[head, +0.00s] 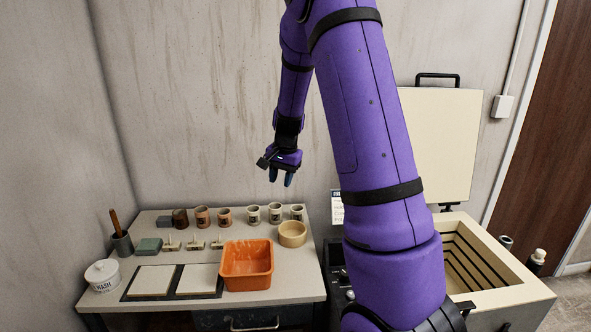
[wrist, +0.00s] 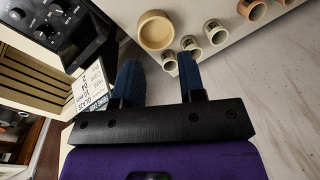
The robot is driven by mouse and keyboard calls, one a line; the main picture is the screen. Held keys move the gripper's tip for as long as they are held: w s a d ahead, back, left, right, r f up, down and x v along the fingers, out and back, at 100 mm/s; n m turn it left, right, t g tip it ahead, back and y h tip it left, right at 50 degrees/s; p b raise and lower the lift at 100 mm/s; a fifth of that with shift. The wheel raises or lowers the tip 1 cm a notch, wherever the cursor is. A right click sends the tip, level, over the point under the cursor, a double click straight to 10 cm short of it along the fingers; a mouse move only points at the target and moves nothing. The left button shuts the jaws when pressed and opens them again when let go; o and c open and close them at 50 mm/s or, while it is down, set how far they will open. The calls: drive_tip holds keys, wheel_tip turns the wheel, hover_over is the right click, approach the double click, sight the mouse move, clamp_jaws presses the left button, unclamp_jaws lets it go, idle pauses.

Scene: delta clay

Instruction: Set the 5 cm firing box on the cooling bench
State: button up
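My gripper (head: 282,178) hangs in the air above the back right of the pale bench (head: 310,285). Its blue fingers stand apart with nothing held between them, as the wrist view (wrist: 158,82) also shows. A round, open, tan vessel (head: 292,234) stands at the bench's right side, below my gripper; it also shows in the wrist view (wrist: 156,30), beyond the fingertips. I cannot tell whether it is the firing box; no box marked 5 cm is readable. A cream kiln (head: 510,295) stands open at right, its inside partly hidden by my arm. No bench is labelled as cooling.
An orange tub (head: 247,265) stands at the bench front, with two white tiles (head: 152,281) to its left. Several small cups (head: 202,216) line the back. A printed card (head: 337,206) stands beside the kiln's raised lid (head: 440,140).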

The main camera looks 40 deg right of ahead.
drive_tip(key=s+a+r+n+t, duration=0.2)
drive_tip(key=s+a+r+n, duration=0.4)
drive_tip(key=s+a+r, duration=0.65)
drive_tip(key=s+a+r+n+t, duration=0.1)
drive_tip(key=s+a+r+n, duration=0.2)
drive_tip(key=s, duration=0.5)
drive_tip(key=s+a+r+n, duration=0.3)
drive_tip(key=s+a, duration=0.2)
drive_tip(key=s, duration=0.3)
drive_tip(key=shift+s+a+r+t+h, duration=0.2)
drive_tip(key=shift+s+r+t+h, duration=0.1)
drive_tip(key=shift+r+t, duration=0.1)
